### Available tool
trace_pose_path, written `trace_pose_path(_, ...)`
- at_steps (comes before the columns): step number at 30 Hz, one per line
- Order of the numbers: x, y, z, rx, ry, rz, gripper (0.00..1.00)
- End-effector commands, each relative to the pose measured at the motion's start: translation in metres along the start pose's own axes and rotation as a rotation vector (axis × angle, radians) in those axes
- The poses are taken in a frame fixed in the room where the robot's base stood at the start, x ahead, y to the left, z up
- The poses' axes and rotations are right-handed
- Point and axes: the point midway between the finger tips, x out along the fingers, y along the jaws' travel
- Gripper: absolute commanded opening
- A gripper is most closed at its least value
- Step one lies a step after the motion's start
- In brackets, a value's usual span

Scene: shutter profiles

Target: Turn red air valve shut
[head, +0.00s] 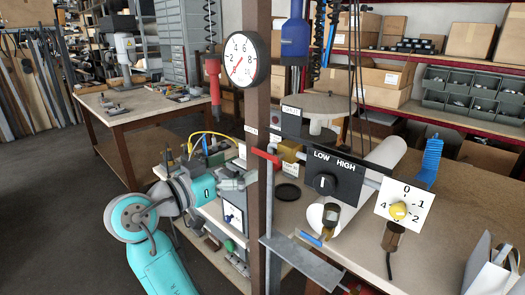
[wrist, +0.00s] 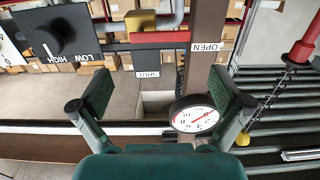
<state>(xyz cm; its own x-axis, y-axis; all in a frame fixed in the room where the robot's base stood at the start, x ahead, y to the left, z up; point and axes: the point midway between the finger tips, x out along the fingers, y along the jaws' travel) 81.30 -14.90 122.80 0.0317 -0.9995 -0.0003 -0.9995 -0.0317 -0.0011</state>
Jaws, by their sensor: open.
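The red air valve handle (head: 265,157) is a short red bar on a brass valve body (head: 291,150), beside the brown post. In the wrist view the red handle (wrist: 160,37) lies level across the picture, its right end towards the OPEN label (wrist: 205,46). The SHUT label (wrist: 147,74) is below it. The brass body (wrist: 141,23) shows above the handle. My gripper (head: 240,181) is left of the post, below the handle. In the wrist view my gripper (wrist: 161,95) is open and empty, its fingers wide apart, and the handle is beyond them, not touched.
The brown post (head: 259,90) carries a round gauge (head: 242,59). A black LOW/HIGH switch panel (head: 333,178) and a white dial plate with a yellow knob (head: 404,207) stand right of the valve. A red hanging tool (head: 214,80) is left of the post.

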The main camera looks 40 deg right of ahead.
Motion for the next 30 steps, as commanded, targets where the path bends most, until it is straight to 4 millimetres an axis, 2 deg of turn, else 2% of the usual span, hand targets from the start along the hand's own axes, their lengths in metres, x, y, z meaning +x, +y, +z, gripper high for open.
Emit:
trace_pose_path(9, 0.057, 0.001, 0.000, -0.001, 0.000, 0.002, 1.00)
trace_pose_path(15, 0.083, 0.000, 0.001, -0.001, 0.000, 0.000, 1.00)
trace_pose_path(21, 0.093, 0.000, 0.000, -0.001, 0.001, -0.002, 1.00)
trace_pose_path(29, 0.094, 0.000, 0.000, -0.001, 0.001, -0.003, 1.00)
trace_pose_path(30, 0.094, 0.000, 0.000, -0.001, 0.001, -0.003, 0.93)
